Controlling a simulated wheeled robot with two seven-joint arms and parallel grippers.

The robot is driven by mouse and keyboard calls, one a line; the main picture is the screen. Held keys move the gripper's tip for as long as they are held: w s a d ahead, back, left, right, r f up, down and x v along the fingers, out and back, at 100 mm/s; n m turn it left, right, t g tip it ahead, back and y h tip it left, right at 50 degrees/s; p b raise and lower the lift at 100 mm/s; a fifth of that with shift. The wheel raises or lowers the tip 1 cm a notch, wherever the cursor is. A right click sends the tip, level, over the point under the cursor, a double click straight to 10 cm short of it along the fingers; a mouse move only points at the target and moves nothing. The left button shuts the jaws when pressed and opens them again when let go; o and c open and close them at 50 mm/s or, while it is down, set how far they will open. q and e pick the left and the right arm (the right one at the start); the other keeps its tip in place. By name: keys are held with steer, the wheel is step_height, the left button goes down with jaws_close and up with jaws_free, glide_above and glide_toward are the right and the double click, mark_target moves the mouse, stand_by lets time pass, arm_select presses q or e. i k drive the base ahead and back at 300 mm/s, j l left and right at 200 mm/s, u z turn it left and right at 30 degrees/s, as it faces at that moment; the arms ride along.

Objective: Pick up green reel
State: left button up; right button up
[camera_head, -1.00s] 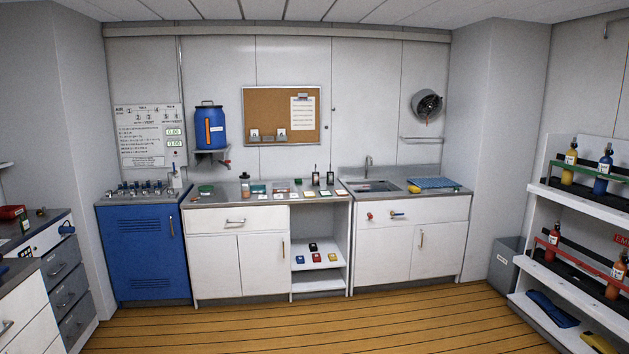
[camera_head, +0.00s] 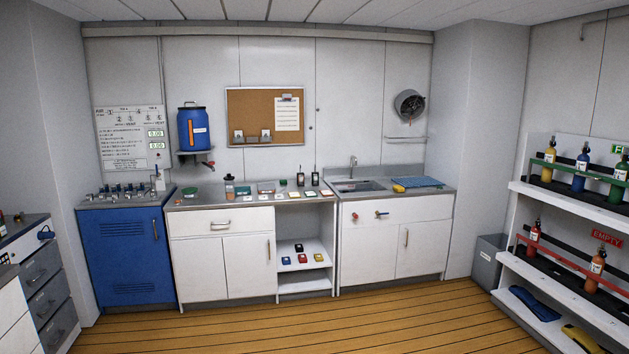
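I cannot make out a green reel for certain. A small green object (camera_head: 189,192) lies at the left end of the middle counter; it is too small to tell what it is. A larger dark green object (camera_head: 242,190) is farther right on that counter. A green bottle (camera_head: 620,179) stands on the upper shelf at the right edge. Neither of my grippers is in view.
A blue cabinet (camera_head: 127,258) stands left of the white counter units (camera_head: 221,267). A sink (camera_head: 357,186) is on the right unit. A bottle rack (camera_head: 565,203) is at right, a grey bin (camera_head: 487,261) beside it. The wooden floor (camera_head: 300,332) ahead is clear.

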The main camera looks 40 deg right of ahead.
mark_target(314, 178)
steer(key=i+l+z, duration=0.3)
steer(key=i+l, duration=0.2)
steer(key=i+l+z, duration=0.3)
steer(key=i, duration=0.35)
steer(key=i+l+z, duration=0.3)
steer(key=i, duration=0.3)
steer(key=i+z, duration=0.35)
steer(key=i, duration=1.95)
